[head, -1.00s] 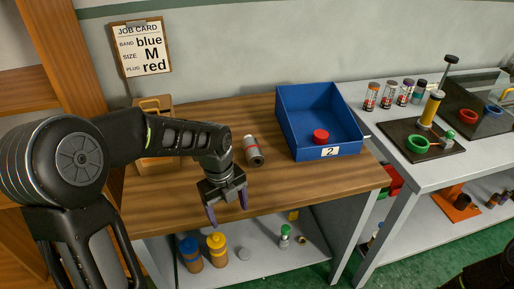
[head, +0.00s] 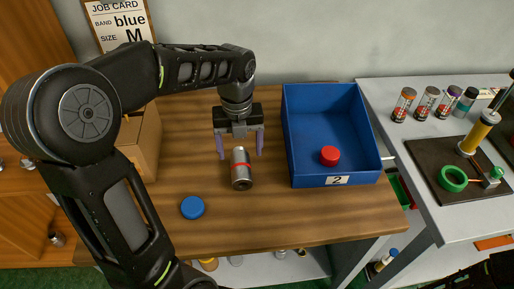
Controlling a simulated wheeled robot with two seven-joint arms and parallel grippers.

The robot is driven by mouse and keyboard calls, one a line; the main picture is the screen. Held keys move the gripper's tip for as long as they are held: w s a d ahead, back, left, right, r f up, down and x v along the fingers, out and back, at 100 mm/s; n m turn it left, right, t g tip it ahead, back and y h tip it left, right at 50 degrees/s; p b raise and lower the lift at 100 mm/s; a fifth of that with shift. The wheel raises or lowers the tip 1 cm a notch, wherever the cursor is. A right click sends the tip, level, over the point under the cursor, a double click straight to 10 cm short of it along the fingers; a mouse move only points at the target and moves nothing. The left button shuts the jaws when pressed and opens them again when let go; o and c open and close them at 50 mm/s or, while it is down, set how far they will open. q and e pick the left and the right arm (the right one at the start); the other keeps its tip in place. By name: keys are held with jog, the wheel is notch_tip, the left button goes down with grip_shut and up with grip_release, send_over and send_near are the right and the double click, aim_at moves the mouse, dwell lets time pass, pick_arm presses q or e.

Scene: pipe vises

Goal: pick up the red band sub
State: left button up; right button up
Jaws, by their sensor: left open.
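The red band sub (head: 241,170) is a short grey metal cylinder with a red band around its middle. It lies on the wooden table, left of the blue bin, with its dark open end toward me. My left gripper (head: 239,152) is open above its far end, with one purple finger on each side of it. Whether the fingers touch it I cannot tell. My right gripper is not in view.
A blue bin (head: 335,181) marked 2 holds a red cap (head: 329,156). A blue cap (head: 192,207) lies on the wooden table (head: 290,215). A side bench (head: 385,97) holds several banded cylinders and a green ring (head: 453,178).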

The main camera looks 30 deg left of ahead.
aim_at(240, 162)
pick_arm(q)
jog(key=shift+w+a+r, duration=0.1)
jog(key=shift+w+r, duration=0.1)
jog(key=shift+w, duration=0.1)
jog(key=shift+s+r, duration=0.1)
jog(key=shift+s, duration=0.15)
jog(key=shift+w+f, duration=0.1)
jog(key=shift+f, duration=1.3)
notch_tip(240, 162, down, 5)
jog(key=shift+f+p, duration=0.1)
jog(key=shift+p, duration=0.5)
jog(key=shift+c, duration=0.3)
grip_shut()
